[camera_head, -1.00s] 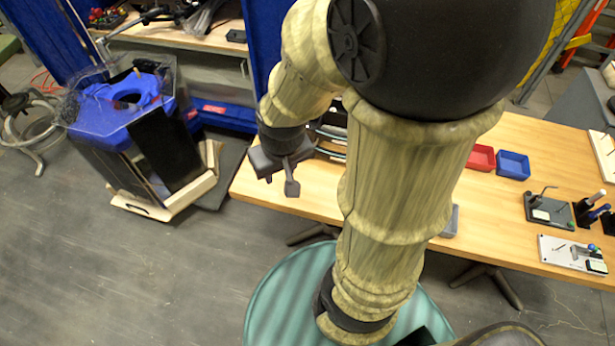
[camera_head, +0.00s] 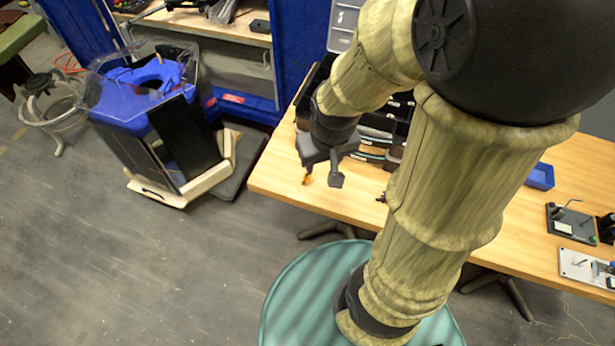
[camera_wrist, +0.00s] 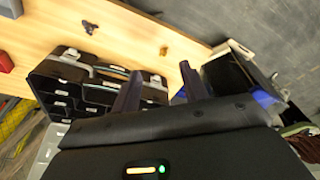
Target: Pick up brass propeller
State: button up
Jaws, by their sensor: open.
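A small brass-coloured piece, which looks like the brass propeller (camera_wrist: 163,50), lies on the wooden table near its edge in the wrist view. It is beyond my fingertips, roughly in line with the gap between them. In the head view the brass piece (camera_head: 306,179) shows beside my left fingertip, partly hidden by it. My gripper (camera_head: 321,178) is open and empty over the table's left end. The propeller's exact shape is too small to tell.
A small dark piece (camera_wrist: 90,27) lies on the table (camera_wrist: 120,15). A black drawer case (camera_wrist: 68,85) stands at the table's back, near my fingers. A blue bin (camera_head: 540,176) and fixtures (camera_head: 572,224) are to the right. A blue-topped tank (camera_head: 150,95) stands on the floor left.

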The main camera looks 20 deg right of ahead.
jog(key=w+a+f+n+h+b, duration=0.1)
jog(key=w+a+f+n+h, duration=0.2)
jog(key=a+f+n+h, duration=0.1)
jog(key=w+a+f+n+t+h+b, duration=0.1)
jog(key=w+a+f+n+h+b, duration=0.1)
jog(key=a+f+n, duration=0.4)
jog(key=w+a+f+n+h+b, duration=0.1)
jog(key=w+a+f+n+h, duration=0.3)
jog(key=f+n+h, duration=0.3)
notch_tip(320, 180, down, 3)
jog(key=a+n, duration=0.1)
jog(key=n, duration=0.3)
jog(key=shift+w+t, duration=0.4)
jog(key=p, duration=0.2)
send_near(307, 175)
jog(key=x, duration=0.4)
jog(key=shift+d+r, duration=0.25)
jog(key=shift+d, duration=0.05)
jog(key=p+x, duration=0.1)
jog(key=x, duration=0.4)
jog(key=shift+d, duration=0.15)
